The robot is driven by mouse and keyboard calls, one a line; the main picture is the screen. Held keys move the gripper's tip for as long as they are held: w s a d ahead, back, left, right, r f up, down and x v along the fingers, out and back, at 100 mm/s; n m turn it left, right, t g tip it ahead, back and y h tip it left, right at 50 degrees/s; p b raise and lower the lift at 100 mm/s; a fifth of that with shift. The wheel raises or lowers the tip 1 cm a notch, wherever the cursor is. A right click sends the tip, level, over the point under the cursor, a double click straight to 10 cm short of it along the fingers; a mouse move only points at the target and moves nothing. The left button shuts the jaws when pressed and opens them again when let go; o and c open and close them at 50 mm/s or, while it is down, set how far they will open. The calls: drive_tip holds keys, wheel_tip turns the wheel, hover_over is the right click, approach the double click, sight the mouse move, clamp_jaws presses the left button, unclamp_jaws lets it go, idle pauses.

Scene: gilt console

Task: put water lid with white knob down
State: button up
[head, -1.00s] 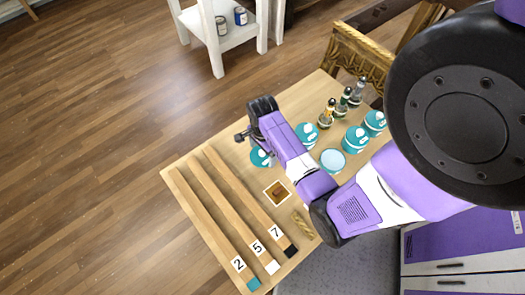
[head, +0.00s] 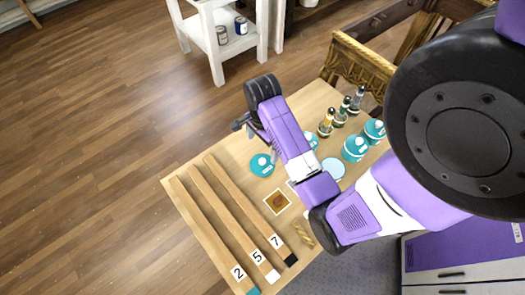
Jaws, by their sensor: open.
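The lid, a teal disc with a small white knob (head: 262,165), lies flat on the wooden table in the head view, left of the jars. My gripper (head: 252,134) is open just above and behind the lid in the picture, apart from it. My forearm partly hides the fingers. A round open jar with a pale blue inside (head: 333,168) stands to the right, partly behind my arm.
Teal-lidded jars (head: 356,149) and several small bottles (head: 340,112) stand at the table's right. Three numbered wooden strips (head: 222,215) lie on the left. A brown square tile (head: 277,202) lies nearer the front.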

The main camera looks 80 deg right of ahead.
drive_tip(key=a+n+t+h, duration=0.3)
drive_tip(key=a+n+t, duration=0.3)
drive_tip(key=a+n, duration=0.75)
drive_tip(key=s+a+r+n+t+y, duration=0.1)
drive_tip(key=s+a+r+n+t, duration=0.1)
drive_tip(key=r, duration=0.5)
drive_tip(key=s+a+r+n+t+y, duration=0.1)
drive_tip(key=s+a+r+n+t, duration=0.1)
drive_tip(key=a+r+n+t, duration=0.2)
drive_tip(key=s+a+r+n+t+y, duration=0.1)
drive_tip(key=s+a+r+n+t, duration=0.2)
drive_tip(key=a+r+n, duration=0.3)
wheel_tip(320, 180, up, 5)
drive_tip(key=shift+a+r, duration=0.15)
drive_tip(key=shift+a, duration=0.25)
